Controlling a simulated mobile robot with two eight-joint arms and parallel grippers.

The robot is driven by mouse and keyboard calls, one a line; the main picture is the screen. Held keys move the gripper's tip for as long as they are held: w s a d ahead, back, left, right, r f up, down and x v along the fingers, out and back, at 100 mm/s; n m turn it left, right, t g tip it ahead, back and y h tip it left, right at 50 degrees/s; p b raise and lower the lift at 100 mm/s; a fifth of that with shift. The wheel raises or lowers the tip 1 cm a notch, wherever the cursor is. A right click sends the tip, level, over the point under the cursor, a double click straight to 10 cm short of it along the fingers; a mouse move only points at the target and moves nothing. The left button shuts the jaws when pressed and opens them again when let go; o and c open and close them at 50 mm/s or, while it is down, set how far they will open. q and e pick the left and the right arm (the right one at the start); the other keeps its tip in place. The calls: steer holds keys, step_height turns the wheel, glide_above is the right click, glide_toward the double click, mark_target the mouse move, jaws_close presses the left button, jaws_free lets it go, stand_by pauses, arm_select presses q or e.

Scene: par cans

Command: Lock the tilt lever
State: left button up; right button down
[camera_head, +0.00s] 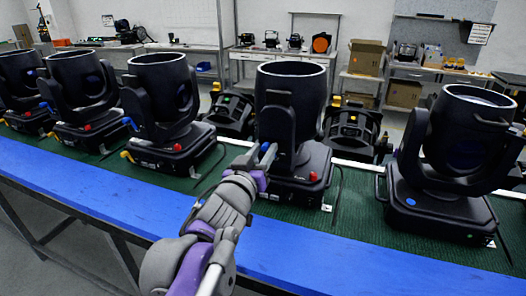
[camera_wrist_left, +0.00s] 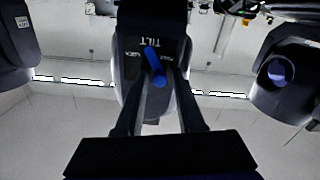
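The tilt lever is a small blue lever (camera_wrist_left: 156,66) under the white word TILT on a black par can's arm, in the left wrist view. In the head view that par can (camera_head: 291,95) stands right of centre on the green belt. My left gripper (camera_head: 266,156) reaches up to its left side, by the lever. In the left wrist view my two dark fingers (camera_wrist_left: 160,88) stand apart, one on each side of the lever, with a gap between them. Whether either finger touches the lever is hard to tell. My right gripper is not in view.
Other par cans stand on the green belt (camera_head: 352,228), several to the left and one (camera_head: 452,165) close on the right. A blue rail (camera_head: 110,199) runs along the front edge. More units stand behind the belt. Shelves and boxes line the back wall.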

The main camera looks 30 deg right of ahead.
mark_target(281, 146)
arm_select(q)
jaws_close()
steer(key=shift+m, duration=0.3)
steer(key=m+p, duration=0.2)
steer(key=s+d+m+p, duration=0.1)
steer(key=m+p, duration=0.5)
steer(key=shift+s+d+r, duration=0.35)
steer(key=shift+s+r, duration=0.05)
steer(key=shift+s+d+f+m+p, duration=0.15)
steer(key=shift+m+p, duration=0.45)
steer(key=shift+m, duration=0.3)
steer(key=shift+s+d+f+m+p, duration=0.15)
steer(key=shift+m+p, duration=0.45)
steer(key=shift+m, duration=0.3)
steer(key=shift+a+f, duration=0.1)
steer(key=shift+o, duration=1.5)
jaws_free()
